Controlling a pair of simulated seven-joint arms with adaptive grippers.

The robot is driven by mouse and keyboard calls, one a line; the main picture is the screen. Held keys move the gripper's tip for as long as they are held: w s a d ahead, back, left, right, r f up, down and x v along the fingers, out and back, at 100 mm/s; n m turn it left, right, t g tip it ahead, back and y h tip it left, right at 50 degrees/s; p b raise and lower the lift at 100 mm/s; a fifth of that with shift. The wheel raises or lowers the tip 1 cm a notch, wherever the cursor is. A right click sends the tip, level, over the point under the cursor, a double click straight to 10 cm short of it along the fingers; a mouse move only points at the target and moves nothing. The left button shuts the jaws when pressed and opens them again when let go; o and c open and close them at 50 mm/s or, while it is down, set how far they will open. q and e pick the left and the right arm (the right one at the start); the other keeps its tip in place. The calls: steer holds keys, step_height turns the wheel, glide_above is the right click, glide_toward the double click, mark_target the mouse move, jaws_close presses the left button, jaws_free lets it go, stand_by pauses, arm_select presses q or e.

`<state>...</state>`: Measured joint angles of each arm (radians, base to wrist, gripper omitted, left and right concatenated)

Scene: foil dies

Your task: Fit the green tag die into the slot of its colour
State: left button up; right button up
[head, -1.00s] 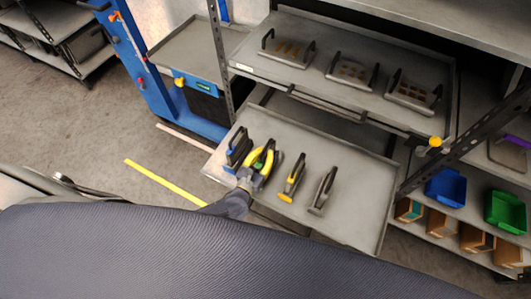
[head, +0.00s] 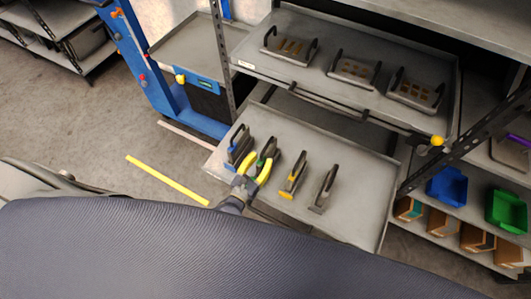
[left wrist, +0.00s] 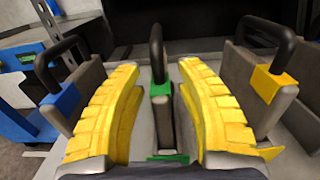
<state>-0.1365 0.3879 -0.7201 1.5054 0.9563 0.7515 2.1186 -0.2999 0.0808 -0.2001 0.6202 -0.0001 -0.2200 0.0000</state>
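The green tag die (head: 268,149) stands upright in the lower tray, second from the left, with a black loop handle. In the left wrist view the die (left wrist: 162,118) is between my yellow fingers, with green at its base and a gap on either side. My left gripper (head: 259,165) is open around it and reaches in from the front edge of the tray. No green-marked slot can be made out. Three slotted plates (head: 290,48) lie in the upper tray, their colours not clear. My right gripper is not in view.
The blue die (head: 240,146) stands close on the left and the yellow die (head: 293,177) close on the right. A grey die (head: 324,190) is further right. The lower tray (head: 362,200) is clear at its right end. Blue and green bins (head: 507,212) stand at right.

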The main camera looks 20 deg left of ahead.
arm_select(q)
steer(key=s+a, duration=0.1)
steer(key=s, duration=0.6)
steer(key=shift+s+a, duration=0.15)
steer(key=shift+a, duration=0.05)
